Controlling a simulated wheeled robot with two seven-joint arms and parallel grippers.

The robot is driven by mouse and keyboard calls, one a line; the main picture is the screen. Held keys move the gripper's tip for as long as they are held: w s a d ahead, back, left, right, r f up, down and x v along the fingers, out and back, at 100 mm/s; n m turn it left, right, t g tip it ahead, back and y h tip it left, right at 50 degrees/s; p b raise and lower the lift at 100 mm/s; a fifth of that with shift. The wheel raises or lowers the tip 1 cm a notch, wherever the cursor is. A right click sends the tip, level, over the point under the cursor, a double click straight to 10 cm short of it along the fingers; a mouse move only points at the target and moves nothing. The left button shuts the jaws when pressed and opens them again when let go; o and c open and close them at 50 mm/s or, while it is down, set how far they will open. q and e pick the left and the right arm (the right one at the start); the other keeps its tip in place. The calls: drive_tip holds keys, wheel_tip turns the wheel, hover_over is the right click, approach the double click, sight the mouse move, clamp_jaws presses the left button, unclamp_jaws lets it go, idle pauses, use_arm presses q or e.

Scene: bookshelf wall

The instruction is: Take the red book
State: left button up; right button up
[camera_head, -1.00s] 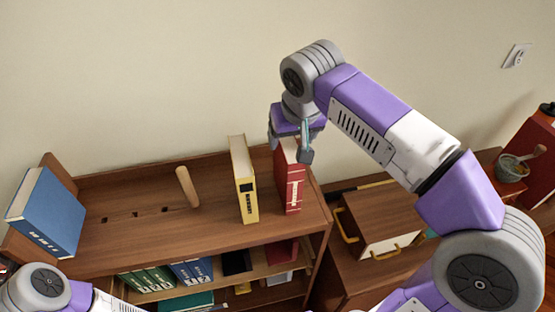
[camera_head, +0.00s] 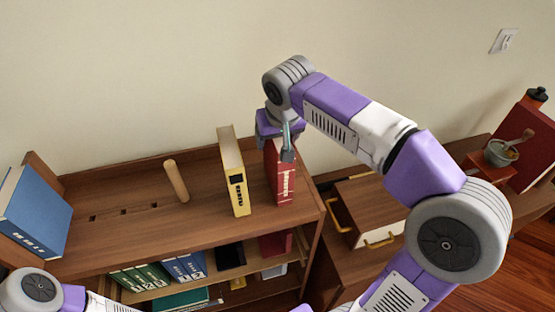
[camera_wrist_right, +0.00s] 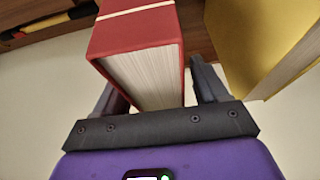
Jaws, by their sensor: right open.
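The red book (camera_head: 284,182) stands upright on top of the wooden bookshelf, near its right end. My right gripper (camera_head: 275,148) is at the book's upper end, coming from above and behind. In the right wrist view the red book (camera_wrist_right: 135,32) reaches in between the two open fingers (camera_wrist_right: 158,90), its cover and page edges facing me. One finger is on each side of it, and I cannot tell whether either touches. My left arm shows at the lower left in the head view; its gripper is out of view.
A yellow book (camera_head: 236,175) stands just left of the red one, close to a finger. A wooden peg (camera_head: 176,181) and a blue book (camera_head: 36,213) are farther left on the shelf top (camera_head: 130,235). A cabinet with brass handles (camera_head: 365,205) is at the right.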

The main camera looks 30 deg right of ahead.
drive_tip(key=shift+f, duration=0.25)
idle(0.3)
clamp_jaws()
drive_tip(key=shift+r, duration=0.1)
idle(0.4)
